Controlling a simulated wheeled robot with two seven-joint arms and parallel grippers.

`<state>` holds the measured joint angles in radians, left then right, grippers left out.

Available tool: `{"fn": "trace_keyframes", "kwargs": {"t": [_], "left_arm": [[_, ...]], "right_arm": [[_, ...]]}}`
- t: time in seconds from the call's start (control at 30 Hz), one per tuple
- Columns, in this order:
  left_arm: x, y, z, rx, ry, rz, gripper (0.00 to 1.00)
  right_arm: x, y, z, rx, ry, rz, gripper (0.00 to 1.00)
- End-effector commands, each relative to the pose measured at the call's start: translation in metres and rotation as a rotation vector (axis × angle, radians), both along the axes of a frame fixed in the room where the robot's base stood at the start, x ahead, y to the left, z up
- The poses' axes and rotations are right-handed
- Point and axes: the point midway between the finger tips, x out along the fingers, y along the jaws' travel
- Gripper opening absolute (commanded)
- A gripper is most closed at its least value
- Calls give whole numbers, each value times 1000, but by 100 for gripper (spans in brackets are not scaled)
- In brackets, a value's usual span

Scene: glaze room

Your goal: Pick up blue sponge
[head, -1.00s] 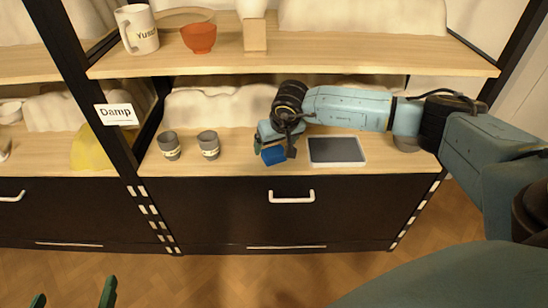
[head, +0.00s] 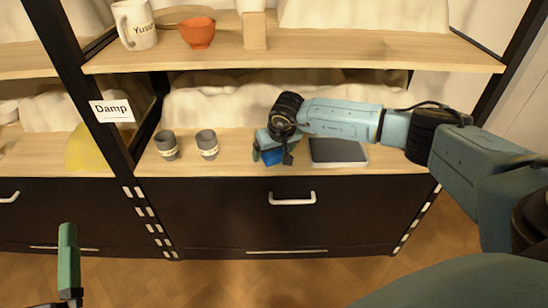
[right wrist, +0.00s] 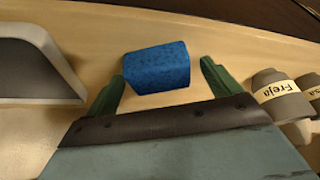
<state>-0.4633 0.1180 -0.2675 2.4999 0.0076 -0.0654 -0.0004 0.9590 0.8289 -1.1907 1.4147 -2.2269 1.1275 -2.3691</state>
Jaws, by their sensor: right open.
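The blue sponge (head: 273,156) lies on the lower wooden shelf, left of a grey tray, partly hidden by my right gripper in the head view. In the right wrist view the sponge (right wrist: 157,68) shows whole, just beyond and between the two green fingertips. My right gripper (right wrist: 162,78) is open, with a gap on both sides of the sponge. In the head view the right gripper (head: 270,152) is low over the shelf. My left gripper (head: 68,260) shows only in part at the bottom left, one green finger upright, away from the shelf.
A grey tray with a pale rim (head: 338,151) is right of the sponge. Two grey cups (head: 207,144) with name bands stand to the left. The upper shelf (head: 340,55) overhangs, carrying a mug (head: 135,25) and orange bowl (head: 198,33). A black drawer (head: 230,215) is below.

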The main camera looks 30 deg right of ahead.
Motion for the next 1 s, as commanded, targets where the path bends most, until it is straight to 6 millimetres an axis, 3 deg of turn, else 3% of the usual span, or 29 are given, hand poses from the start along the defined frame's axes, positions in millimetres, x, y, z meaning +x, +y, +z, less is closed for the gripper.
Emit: {"fn": "trace_keyframes", "kwargs": {"t": [0.33,0.7,1.0], "left_arm": [[-2,0,5,-11,-32,-2,95],[-2,0,5,-11,-31,-2,95],[-2,0,5,-10,-28,-2,95]], "right_arm": [[1,0,-2,0,0,0,89],[1,0,-2,0,0,0,42],[1,0,-1,0,0,0,38]]}}
